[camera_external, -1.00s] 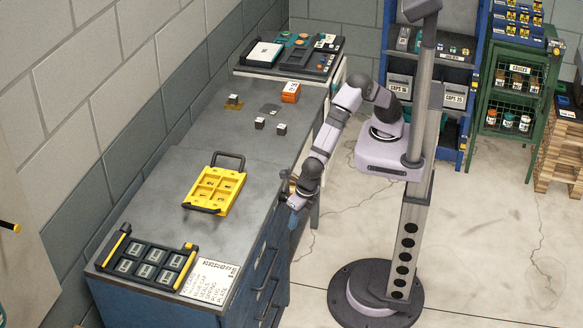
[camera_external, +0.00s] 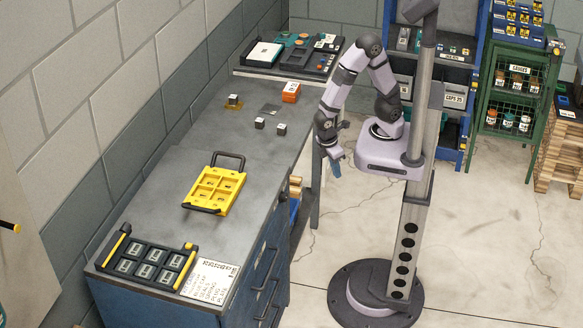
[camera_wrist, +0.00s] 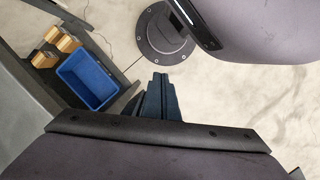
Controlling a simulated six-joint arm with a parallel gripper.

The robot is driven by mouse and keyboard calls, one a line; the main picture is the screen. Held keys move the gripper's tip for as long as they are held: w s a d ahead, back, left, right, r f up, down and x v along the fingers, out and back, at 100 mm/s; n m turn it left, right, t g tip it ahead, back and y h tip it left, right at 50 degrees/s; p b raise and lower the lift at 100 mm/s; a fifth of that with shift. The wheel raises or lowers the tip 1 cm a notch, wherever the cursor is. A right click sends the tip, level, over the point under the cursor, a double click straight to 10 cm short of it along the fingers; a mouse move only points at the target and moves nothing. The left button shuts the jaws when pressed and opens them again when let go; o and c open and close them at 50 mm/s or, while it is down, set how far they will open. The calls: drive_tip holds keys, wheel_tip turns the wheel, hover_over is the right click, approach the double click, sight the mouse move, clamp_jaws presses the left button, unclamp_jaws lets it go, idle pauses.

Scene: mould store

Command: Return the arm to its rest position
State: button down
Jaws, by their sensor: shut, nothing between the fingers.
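My gripper (camera_external: 336,167) hangs below my bent arm, off the right side of the grey workbench (camera_external: 215,130) and beside my column. Its blue-grey fingers point down over open floor. In the wrist view my gripper (camera_wrist: 160,82) has its fingers together with nothing between them. The arm is folded up with its elbow high and its wrist close to my own mount. No part of my arm touches the bench in the outside view.
Blue shelving and a green cabinet (camera_external: 479,118) stand behind. Floor (camera_external: 480,250) at right is clear.

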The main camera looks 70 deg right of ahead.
drive_tip(key=w+d+r+m+t+y, duration=0.1)
drive_tip(key=w+d+r+m, duration=0.2)
drive_tip(key=d, duration=0.4)
drive_tip(key=w+d+r+m+t+y, duration=0.1)
drive_tip(key=w+d+r+m, duration=0.2)
drive_tip(key=d+r+m, duration=0.1)
drive_tip(key=shift+w+d+m+p, duration=0.25)
drive_tip(key=shift+d+m, duration=0.45)
drive_tip(key=shift+d, duration=0.7)
